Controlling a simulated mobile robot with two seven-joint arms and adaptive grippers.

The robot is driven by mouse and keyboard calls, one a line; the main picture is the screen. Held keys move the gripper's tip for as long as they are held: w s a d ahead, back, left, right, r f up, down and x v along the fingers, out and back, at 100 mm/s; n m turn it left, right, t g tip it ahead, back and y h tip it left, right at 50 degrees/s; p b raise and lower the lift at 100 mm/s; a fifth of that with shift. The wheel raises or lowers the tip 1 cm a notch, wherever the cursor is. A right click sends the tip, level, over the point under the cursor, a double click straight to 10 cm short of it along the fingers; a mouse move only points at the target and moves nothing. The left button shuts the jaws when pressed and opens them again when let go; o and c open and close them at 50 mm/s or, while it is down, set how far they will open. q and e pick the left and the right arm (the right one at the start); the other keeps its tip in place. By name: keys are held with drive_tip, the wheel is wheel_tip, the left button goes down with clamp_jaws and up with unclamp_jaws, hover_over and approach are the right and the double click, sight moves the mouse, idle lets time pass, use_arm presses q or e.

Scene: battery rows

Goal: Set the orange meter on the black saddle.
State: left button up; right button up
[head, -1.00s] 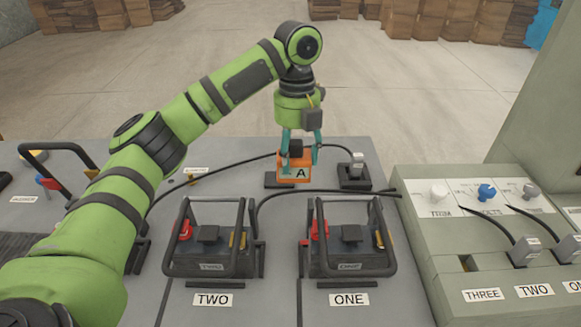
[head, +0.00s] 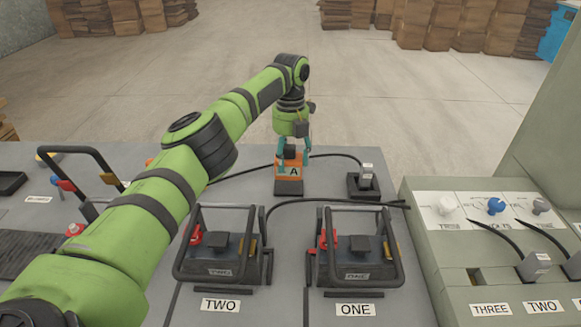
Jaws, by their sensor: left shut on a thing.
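The orange meter (head: 288,164), marked A, is upright in the far middle of the head view. My left gripper (head: 294,158) is shut on it from above, its teal fingers on either side of the meter's black top. The black saddle (head: 289,188) shows directly below the meter, which hides most of it. The meter looks lined up over the saddle, on it or very close above; I cannot tell whether they touch. My right gripper is not in view.
A black socket block with a grey plug (head: 365,182) stands just right of the saddle, its cable running behind the meter. Two caged batteries, TWO (head: 222,250) and ONE (head: 357,258), stand in front. A grey-green panel (head: 480,270) with knobs is at right.

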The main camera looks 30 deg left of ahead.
sight(290, 168)
use_arm(q)
drive_tip(key=shift+f+p, duration=0.3)
drive_tip(key=shift+f, duration=1.7)
drive_tip(key=o, duration=1.3)
drive_tip(key=shift+o, duration=0.2)
